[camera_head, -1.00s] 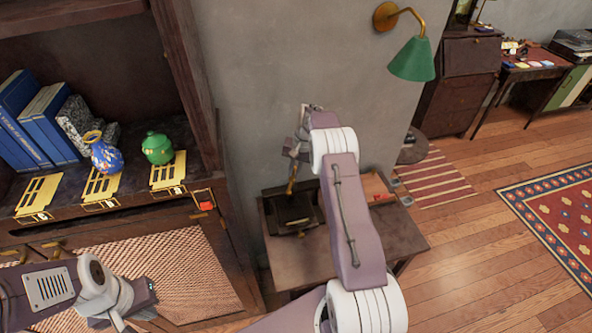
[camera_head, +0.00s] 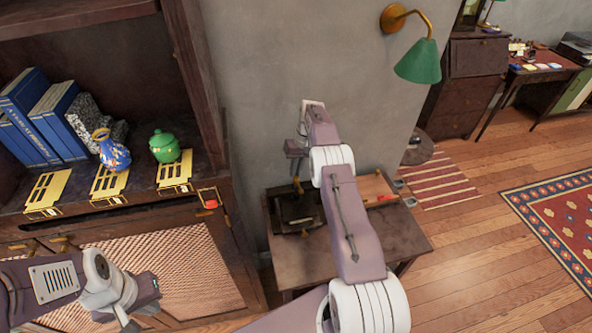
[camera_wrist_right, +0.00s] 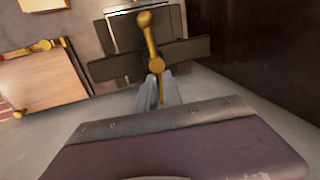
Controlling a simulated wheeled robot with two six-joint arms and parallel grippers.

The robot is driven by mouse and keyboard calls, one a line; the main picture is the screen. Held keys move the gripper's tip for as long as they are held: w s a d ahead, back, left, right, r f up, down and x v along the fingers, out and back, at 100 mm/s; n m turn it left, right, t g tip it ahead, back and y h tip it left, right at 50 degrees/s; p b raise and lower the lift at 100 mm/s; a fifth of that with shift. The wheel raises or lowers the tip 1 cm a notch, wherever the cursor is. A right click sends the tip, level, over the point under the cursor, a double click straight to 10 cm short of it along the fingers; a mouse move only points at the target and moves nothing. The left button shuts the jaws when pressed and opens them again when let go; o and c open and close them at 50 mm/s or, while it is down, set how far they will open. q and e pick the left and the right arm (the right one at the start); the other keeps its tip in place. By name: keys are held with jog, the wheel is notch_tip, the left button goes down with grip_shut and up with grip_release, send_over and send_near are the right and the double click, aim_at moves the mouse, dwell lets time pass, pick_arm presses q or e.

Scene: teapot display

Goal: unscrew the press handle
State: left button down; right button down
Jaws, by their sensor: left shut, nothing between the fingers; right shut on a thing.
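The press (camera_head: 292,212) is a dark block on the small table against the wall. In the right wrist view its dark crossbar (camera_wrist_right: 110,68) lies across a pale-edged plate. The brass press handle (camera_wrist_right: 150,32) has a rounded knob at its upper end and runs down between my right gripper's fingers (camera_wrist_right: 162,92). My right gripper (camera_head: 297,178) is shut on the handle, above the press; the head view shows the grip only small. My left gripper (camera_head: 128,322) is shut and empty in front of the cabinet at lower left, far from the press.
The small table (camera_head: 385,240) has a bare front right part. A wooden board with brass parts (camera_wrist_right: 45,82) lies beside the press. The cabinet shelf at left holds blue books (camera_head: 50,115), a blue vase (camera_head: 112,152) and a green pot (camera_head: 164,146). A green lamp (camera_head: 417,62) hangs on the wall.

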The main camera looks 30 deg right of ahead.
jog(key=shift+s+a+f, duration=0.1)
jog(key=shift+s+f, duration=0.1)
jog(key=shift+s, duration=0.05)
jog(key=c, duration=1.4)
grip_release()
jog(key=shift+c, duration=0.2)
jog(key=shift+r, duration=0.15)
notch_tip(320, 180, up, 9)
jog(key=d+p, duration=0.2)
jog(key=p, duration=0.2)
jog(key=shift+s, duration=0.25)
jog(key=shift+c, duration=0.3)
